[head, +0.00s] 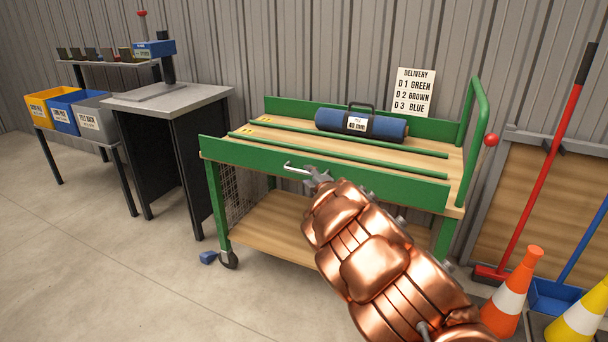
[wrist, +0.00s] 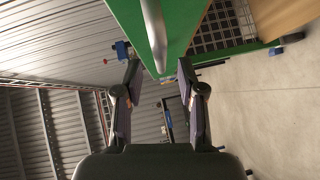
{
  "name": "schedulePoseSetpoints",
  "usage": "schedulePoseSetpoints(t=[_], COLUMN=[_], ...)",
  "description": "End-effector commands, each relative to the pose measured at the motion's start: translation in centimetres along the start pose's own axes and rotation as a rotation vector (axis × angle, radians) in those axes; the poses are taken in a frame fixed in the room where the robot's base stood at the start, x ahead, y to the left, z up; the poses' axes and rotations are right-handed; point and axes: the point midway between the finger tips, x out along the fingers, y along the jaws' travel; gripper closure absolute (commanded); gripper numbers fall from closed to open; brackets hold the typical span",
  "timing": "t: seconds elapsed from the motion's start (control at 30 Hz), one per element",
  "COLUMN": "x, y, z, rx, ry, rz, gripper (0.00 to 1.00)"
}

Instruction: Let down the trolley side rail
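The green trolley (head: 215,210) stands against the wall. Its green front side rail (head: 380,184) is upright along the near edge of the wooden deck. A silver bar handle (head: 296,167) shows at this rail, left of its middle. My gripper (head: 312,176) is close to the handle and partly hidden by my copper arm. In the wrist view my gripper (wrist: 158,68) is open, with its fingers apart. The grey bar (wrist: 152,30) comes down before the green panel (wrist: 120,12), and its lower end appears between the fingertips. Contact cannot be told.
A blue roll (head: 360,124) lies on the deck. A red-knobbed lever (head: 490,140) is at the right end. A blue chock (head: 208,257) lies by the left wheel. A workbench (head: 170,103) stands left; an orange cone (head: 515,295) stands right. The left floor is clear.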

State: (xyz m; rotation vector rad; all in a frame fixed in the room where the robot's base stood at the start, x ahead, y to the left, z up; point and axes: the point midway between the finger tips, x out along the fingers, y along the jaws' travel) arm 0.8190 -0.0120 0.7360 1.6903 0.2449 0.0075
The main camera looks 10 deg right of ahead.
Motion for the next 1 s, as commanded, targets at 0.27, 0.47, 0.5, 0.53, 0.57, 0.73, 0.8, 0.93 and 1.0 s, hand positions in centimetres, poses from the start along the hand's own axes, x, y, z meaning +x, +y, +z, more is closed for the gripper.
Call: schedulePoseSetpoints(t=[0.27, 0.47, 0.5, 0.53, 0.57, 0.73, 0.8, 0.93, 1.0], x=[2.6, 3.8, 4.0, 4.1, 4.1, 4.3, 4.3, 4.3, 4.3], y=[-0.3, 0.0, 0.0, -0.1, -0.1, -0.1, -0.1, -0.1, -0.1], z=[0.1, -0.1, 0.0, 0.1, 0.1, 0.1, 0.1, 0.1, 0.1], rx=[0.002, 0.001, 0.001, 0.001, 0.001, 0.001, 0.001, 0.001, 0.001], ry=[-0.001, 0.002, 0.001, 0.0, -0.001, -0.003, -0.003, -0.002, -0.002], rz=[-0.003, 0.001, 0.001, 0.0, -0.001, -0.002, -0.001, -0.001, -0.001], gripper=[0.61, 0.61, 0.61, 0.61, 0.61, 0.61, 0.61, 0.61, 0.67])
